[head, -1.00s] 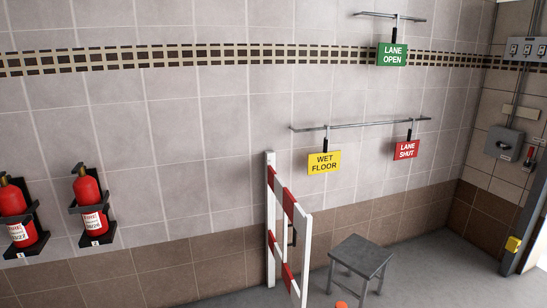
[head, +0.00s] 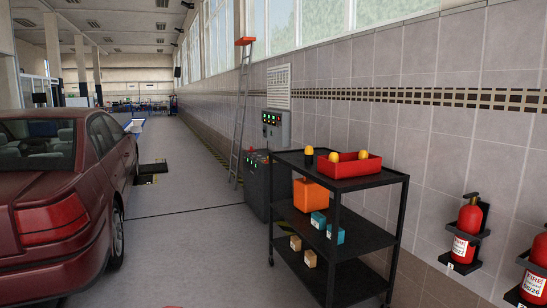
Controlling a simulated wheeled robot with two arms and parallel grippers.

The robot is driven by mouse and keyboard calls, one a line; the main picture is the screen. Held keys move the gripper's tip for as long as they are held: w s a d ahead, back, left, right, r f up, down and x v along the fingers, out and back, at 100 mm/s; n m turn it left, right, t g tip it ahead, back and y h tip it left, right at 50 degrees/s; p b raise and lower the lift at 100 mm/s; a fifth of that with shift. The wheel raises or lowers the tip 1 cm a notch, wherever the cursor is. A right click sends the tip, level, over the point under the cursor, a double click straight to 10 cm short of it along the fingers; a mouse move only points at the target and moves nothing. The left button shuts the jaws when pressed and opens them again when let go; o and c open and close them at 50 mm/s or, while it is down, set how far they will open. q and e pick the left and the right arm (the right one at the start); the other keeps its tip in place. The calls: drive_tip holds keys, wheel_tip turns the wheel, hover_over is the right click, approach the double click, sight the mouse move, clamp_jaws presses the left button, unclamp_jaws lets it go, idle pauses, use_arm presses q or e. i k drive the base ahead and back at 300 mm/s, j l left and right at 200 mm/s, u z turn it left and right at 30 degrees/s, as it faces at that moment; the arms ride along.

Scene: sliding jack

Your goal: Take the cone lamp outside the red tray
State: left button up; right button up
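The red tray (head: 352,170) sits on the top shelf of a black cart at right of centre. A small yellow cone lamp (head: 309,151) stands on the shelf outside the tray, just left of it. A second yellow lamp (head: 334,157) shows at the tray's left part, and a third yellow lamp (head: 363,154) at its back right; both appear to be inside, their lower parts hidden by the tray wall. Neither of my grippers is in view.
The black cart (head: 378,240) holds an orange box (head: 311,195), teal boxes (head: 335,234) and tan boxes (head: 310,258) lower down. A dark cabinet (head: 256,185) and ladder (head: 242,110) stand behind. A red car (head: 65,190) is at left. Fire extinguishers (head: 467,230) hang at right. Floor between is clear.

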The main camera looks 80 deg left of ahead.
sight(309, 150)
drive_tip(key=u, duration=2.1)
drive_tip(key=i+j+z, duration=0.1)
drive_tip(key=i+j, duration=0.45)
drive_tip(key=i+j+z, duration=0.1)
drive_tip(key=i+j, duration=0.45)
drive_tip(key=j, duration=0.2)
drive_tip(key=i+j, duration=0.55)
drive_tip(key=j, duration=0.15)
drive_tip(key=l+z, duration=0.05)
